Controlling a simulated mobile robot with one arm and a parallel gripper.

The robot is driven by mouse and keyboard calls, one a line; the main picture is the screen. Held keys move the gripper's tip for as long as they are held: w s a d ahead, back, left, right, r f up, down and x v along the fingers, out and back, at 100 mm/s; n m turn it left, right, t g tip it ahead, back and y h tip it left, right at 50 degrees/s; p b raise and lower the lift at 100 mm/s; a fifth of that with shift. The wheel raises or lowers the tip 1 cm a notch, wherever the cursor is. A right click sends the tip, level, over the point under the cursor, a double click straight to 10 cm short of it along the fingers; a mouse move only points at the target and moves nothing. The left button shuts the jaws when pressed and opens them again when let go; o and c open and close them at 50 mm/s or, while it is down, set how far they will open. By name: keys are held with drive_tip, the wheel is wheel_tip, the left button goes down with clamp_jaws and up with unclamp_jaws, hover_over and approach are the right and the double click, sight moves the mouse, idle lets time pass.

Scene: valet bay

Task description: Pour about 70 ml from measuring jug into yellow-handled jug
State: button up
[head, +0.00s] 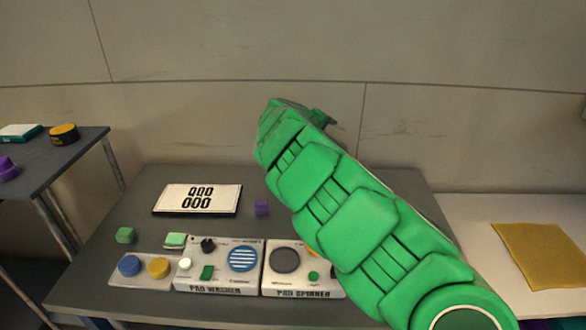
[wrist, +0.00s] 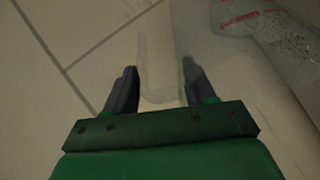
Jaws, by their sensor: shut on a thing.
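In the wrist view my gripper (wrist: 160,82) has its two dark fingers either side of a clear, see-through handle. The handle belongs to a transparent measuring jug (wrist: 232,62) with red print, which fills the upper right of that view. The jug's rim and base are cut off, and its liquid level cannot be read. In the head view my green arm reaches up in front of the wall, and it hides the fingers and the jug. I do not see a yellow-handled jug in either view.
A dark table holds a sign (head: 197,199), a pad washer (head: 218,266), a pad spinner (head: 297,269), a button panel (head: 144,269) and small green and purple blocks. A side table (head: 52,150) stands left. A yellow cloth (head: 541,254) lies on a white surface right.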

drive_tip(key=shift+w+d+f+g+y, duration=0.3)
drive_tip(key=shift+d+f+y, duration=0.15)
drive_tip(key=shift+f, duration=0.1)
drive_tip(key=shift+w+d, duration=0.1)
drive_tip(key=shift+d, duration=0.05)
idle(0.3)
